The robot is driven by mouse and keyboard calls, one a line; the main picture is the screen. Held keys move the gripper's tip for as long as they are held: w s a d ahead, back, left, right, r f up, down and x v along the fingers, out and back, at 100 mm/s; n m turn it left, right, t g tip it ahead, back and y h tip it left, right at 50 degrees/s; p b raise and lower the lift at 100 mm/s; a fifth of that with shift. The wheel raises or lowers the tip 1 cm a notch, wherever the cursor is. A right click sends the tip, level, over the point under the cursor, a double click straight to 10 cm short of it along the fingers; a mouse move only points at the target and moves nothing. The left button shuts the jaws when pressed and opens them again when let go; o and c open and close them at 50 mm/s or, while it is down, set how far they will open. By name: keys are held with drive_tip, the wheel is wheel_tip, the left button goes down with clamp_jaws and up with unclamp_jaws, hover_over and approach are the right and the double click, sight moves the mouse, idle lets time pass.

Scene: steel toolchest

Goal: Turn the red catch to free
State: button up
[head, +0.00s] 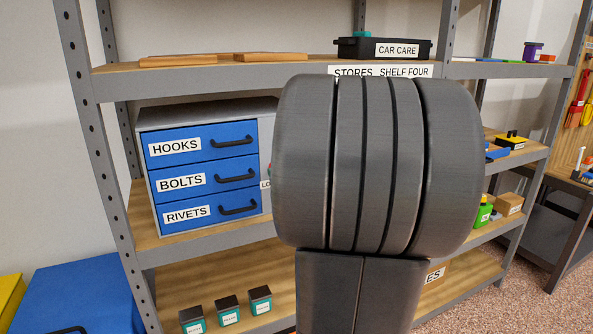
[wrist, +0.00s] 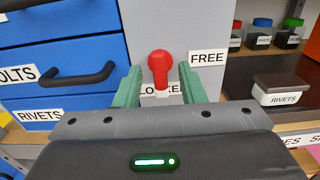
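The red catch (wrist: 160,64) is on the grey side panel of the toolchest in the wrist view. Its handle points down toward a partly covered LOCKED label (wrist: 152,90). A FREE label (wrist: 207,58) is to its upper right. My gripper (wrist: 160,78) is open, with one green finger on each side of the catch and a small gap visible on both sides. Whether the fingertips reach past the handle is hard to tell.
The toolchest (head: 210,112) has blue drawers marked HOOKS, BOLTS and RIVETS, with dark protruding handles left of the catch. A dark-lidded RIVETS box (wrist: 285,90) stands on the shelf to the right. A shelf board with a CAR CARE tray (head: 384,48) is above.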

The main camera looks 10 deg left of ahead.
drive_tip(key=shift+x, duration=1.35)
drive_tip(key=shift+c, duration=0.5)
clamp_jaws()
